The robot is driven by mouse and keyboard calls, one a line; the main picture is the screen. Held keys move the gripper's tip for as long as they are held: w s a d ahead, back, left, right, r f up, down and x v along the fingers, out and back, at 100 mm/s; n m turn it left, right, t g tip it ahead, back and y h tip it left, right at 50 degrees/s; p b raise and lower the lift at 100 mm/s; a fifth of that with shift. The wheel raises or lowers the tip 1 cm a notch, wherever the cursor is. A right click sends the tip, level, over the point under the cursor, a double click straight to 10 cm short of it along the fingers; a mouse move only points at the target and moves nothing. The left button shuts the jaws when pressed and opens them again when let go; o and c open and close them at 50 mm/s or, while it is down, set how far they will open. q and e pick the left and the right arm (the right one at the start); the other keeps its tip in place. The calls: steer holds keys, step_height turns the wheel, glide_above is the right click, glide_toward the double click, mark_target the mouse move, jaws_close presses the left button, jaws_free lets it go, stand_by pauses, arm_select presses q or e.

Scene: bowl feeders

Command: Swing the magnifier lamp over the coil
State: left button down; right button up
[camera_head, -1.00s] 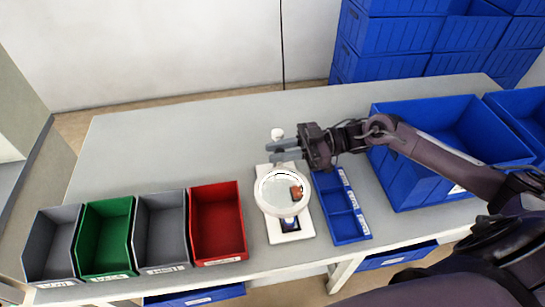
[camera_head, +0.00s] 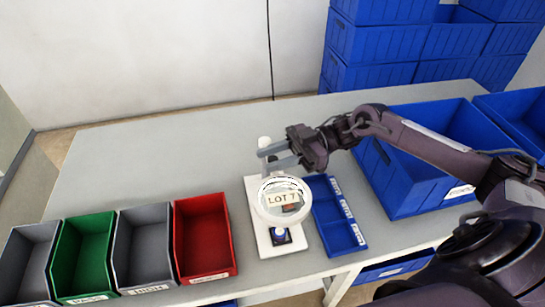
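The magnifier lamp (camera_head: 258,215) is a white ring with a clear lens, above a white base plate (camera_head: 288,249) on the table. Through the lens I see a label reading "LOT 7" and a small reddish-brown piece. I cannot tell for certain whether that piece is the coil. A pale knob (camera_head: 264,142) stands behind the ring. My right gripper (camera_head: 267,159) is just behind the ring and beside the knob, its two grey fingers apart with nothing seen between them. I cannot tell whether a finger touches the lamp. My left gripper is out of view.
A blue button block (camera_head: 280,236) sits on the plate's front. A blue divided tray (camera_head: 342,237) is close at the right. A red bin (camera_head: 205,240) and several other bins stand left. A large blue crate (camera_head: 405,190) stands right. The table behind is clear.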

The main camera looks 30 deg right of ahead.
mark_target(277, 158)
steer(key=shift+o, duration=0.8)
steer(key=shift+d+f, duration=0.1)
steer(key=shift+d, duration=0.2)
steer(key=d+b, duration=0.1)
steer(key=d, duration=0.1)
steer(key=d+b, duration=0.2)
steer(key=d, duration=0.1)
steer(key=shift+s+d+f, duration=0.15)
steer(key=shift+s+d, duration=0.05)
steer(key=shift+d, duration=0.1)
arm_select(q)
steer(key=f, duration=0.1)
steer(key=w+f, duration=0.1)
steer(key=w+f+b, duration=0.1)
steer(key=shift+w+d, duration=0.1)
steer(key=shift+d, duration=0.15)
arm_select(e)
steer(key=shift+s+d+r, duration=0.15)
steer(key=shift+d+r, duration=0.1)
steer(key=shift+d, duration=0.6)
